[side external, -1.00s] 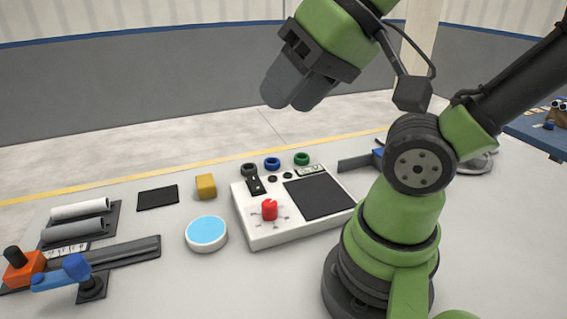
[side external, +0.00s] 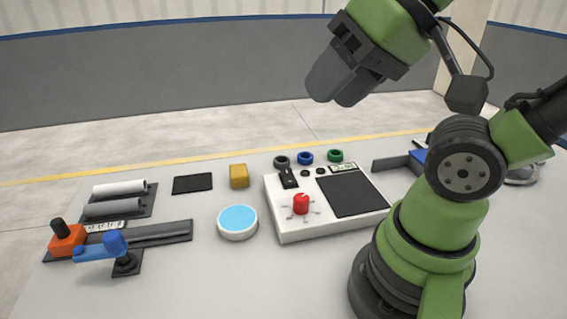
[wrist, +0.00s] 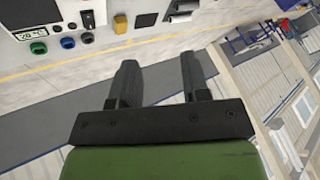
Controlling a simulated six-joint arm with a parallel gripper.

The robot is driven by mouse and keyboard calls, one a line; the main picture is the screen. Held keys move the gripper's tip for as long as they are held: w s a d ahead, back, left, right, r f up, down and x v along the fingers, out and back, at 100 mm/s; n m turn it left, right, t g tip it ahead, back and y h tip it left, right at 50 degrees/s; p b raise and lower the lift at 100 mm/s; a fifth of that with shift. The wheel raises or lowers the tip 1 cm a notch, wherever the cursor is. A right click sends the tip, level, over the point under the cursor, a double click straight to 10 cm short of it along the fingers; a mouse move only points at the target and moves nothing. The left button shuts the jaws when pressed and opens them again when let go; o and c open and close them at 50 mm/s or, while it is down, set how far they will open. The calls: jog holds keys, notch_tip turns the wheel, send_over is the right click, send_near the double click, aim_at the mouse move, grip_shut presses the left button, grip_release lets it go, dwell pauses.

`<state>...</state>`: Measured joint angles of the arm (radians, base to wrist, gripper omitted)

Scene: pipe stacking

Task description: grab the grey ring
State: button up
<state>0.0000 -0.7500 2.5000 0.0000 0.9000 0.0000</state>
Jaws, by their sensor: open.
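The grey ring (side external: 282,162) lies at the back left corner of the white device, left of a blue ring (side external: 305,158) and a green ring (side external: 335,155). In the wrist view the grey ring (wrist: 88,38) is at the upper left, right of the blue ring (wrist: 67,43) and the green ring (wrist: 38,48). My gripper (side external: 340,88) is high above the table, well apart from the rings. Its two dark fingers (wrist: 158,62) are spread, with nothing between them.
The white device (side external: 290,222) carries a red knob (side external: 301,204), a black slider and a dark pad. A yellow block (side external: 239,175), a round blue-topped disc (side external: 237,221) and a black mat (side external: 193,183) stand to its left. White and grey pipes (side external: 118,188) lie on a rack farther left.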

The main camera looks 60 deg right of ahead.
jog(key=o, duration=0.3)
